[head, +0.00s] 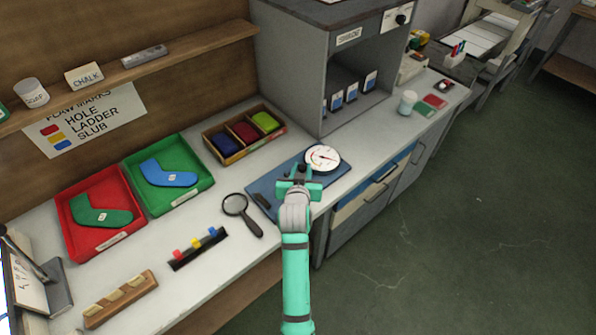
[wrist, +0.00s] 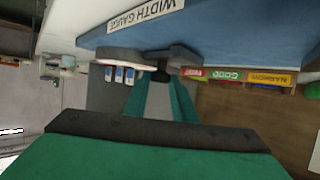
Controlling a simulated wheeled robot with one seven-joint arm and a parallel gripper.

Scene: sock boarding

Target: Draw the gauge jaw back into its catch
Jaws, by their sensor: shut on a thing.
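The width gauge is a blue plate (head: 265,187) with a round white dial (head: 322,158) at its far end, near the front edge of the bench. My gripper (head: 301,174) is over the plate, just in front of the dial. In the wrist view, my gripper (wrist: 160,88) is shut on a small dark part, probably the gauge jaw (wrist: 161,75). The plate's blue edge (wrist: 215,35) and its label "WIDTH GAUGE" (wrist: 146,14) also show there. My gripper hides most of the jaw, and I cannot make out the catch.
A magnifying glass (head: 236,205) lies left of the plate. Red (head: 68,218) and green (head: 205,183) trays hold sock shapes. A three-part wooden box (head: 226,158) stands behind. A grey cabinet (head: 308,85) stands beyond the gauge. Open floor (head: 450,220) lies to the right.

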